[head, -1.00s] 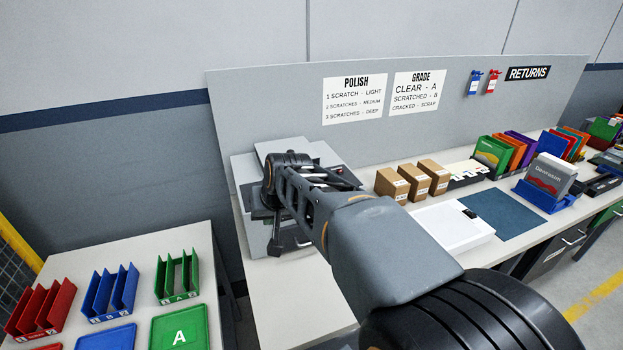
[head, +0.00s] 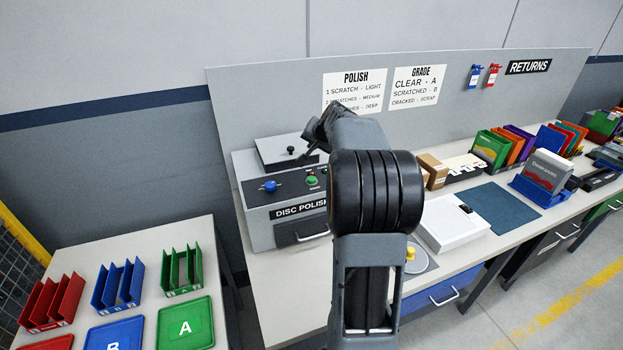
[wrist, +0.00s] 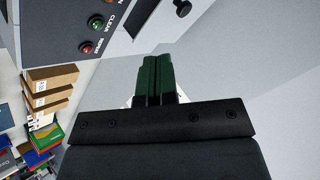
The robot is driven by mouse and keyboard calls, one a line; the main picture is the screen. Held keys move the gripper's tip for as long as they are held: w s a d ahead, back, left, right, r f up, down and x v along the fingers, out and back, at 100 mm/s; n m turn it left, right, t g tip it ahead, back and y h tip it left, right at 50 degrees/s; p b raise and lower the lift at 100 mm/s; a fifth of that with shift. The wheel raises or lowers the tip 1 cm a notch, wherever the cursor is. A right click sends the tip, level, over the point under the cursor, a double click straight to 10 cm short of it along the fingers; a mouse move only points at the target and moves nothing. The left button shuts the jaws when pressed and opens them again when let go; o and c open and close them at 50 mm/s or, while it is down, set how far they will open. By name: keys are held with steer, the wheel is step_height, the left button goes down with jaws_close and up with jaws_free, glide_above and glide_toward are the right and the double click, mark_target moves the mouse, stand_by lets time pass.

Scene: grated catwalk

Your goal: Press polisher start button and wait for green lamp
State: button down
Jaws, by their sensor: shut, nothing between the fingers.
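The disc polisher (head: 262,238) is a grey box at the bench's left end. Its dark top panel carries a blue knob (head: 269,186) and a green button (head: 312,181), with small indicators just behind the button. In the wrist view a green lamp (wrist: 96,22) and a red lamp (wrist: 87,47) show on the panel; I cannot tell whether either is lit. My gripper (wrist: 160,78) is shut and empty, its dark green fingers together. In the head view it is mostly hidden by my arm, raised behind the panel's right side, apart from the button.
The polisher's lid with a black knob (head: 290,150) lies behind the panel. Cardboard boxes (head: 433,171), a white case (head: 452,222) and a dark blue mat (head: 503,208) are to the right. Colored racks and trays (head: 185,322) fill the left table. A backboard stands behind the bench.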

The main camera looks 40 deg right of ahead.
mark_target(313, 178)
steer(key=shift+f, duration=0.1)
step_height(313, 178, down, 9)
steer(key=b, duration=0.7)
steer(key=shift+b, duration=0.35)
stand_by(1.8)
steer(key=shift+f+b, duration=0.3)
steer(key=shift+b, duration=0.05)
steer(key=shift+f+b, duration=0.8)
steer(key=shift+f, duration=0.05)
stand_by(1.1)
steer(key=shift+r, duration=0.2)
steer(key=shift+r+p, duration=0.9)
steer(key=shift+r, duration=0.2)
steer(key=shift+r+p, duration=1.85)
steer(key=shift+r, duration=0.65)
